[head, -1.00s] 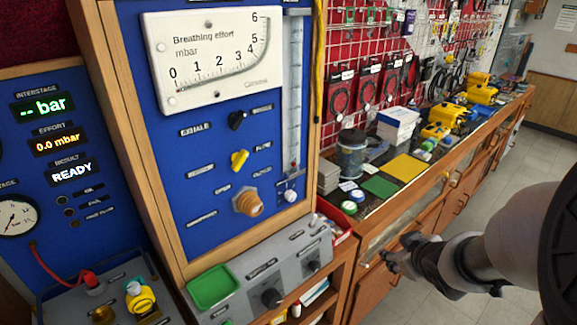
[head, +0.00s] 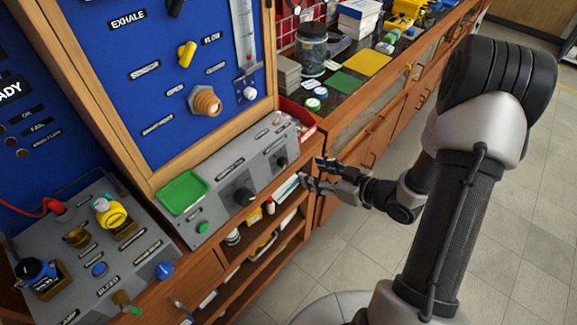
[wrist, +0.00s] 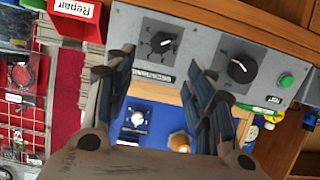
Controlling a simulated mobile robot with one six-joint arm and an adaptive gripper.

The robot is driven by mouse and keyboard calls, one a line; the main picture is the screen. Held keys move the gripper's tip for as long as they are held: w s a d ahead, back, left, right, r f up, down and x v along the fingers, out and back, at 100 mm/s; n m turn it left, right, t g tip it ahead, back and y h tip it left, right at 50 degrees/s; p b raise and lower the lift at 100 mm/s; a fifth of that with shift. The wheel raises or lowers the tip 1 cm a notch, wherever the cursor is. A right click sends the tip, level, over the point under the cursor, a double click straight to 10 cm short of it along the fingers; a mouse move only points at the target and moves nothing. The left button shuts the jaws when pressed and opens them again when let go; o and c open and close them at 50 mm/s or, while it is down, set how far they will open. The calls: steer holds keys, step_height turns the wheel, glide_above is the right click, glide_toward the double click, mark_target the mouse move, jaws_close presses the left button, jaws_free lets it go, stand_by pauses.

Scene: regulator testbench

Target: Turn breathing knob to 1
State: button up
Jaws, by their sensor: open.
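A sloped grey control panel (head: 225,180) holds a larger black knob (head: 243,195) and a smaller black knob (head: 280,161) to its right. The labels are too small for me to tell surely which is the breathing knob. The wrist view shows the smaller knob (wrist: 160,45) with a scale around it and the larger knob (wrist: 240,68) with a white pointer mark. My gripper (head: 313,172) is open and empty, right of the panel and apart from both knobs. In the wrist view, the smaller knob appears between and beyond the fingertips (wrist: 158,65).
A green button (head: 203,228) and green tray (head: 182,192) are on the panel's left. A red bin (head: 300,120) stands behind its right end. The blue board (head: 150,100) rises behind, with a brass fitting (head: 205,101). Open shelves lie below; floor at right is free.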

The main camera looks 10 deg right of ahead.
mark_target(286, 163)
steer(key=b+x, duration=0.2)
steer(key=x, duration=0.9)
steer(key=shift+w+f, duration=0.1)
steer(key=shift+c, duration=0.3)
steer(key=c, duration=1)
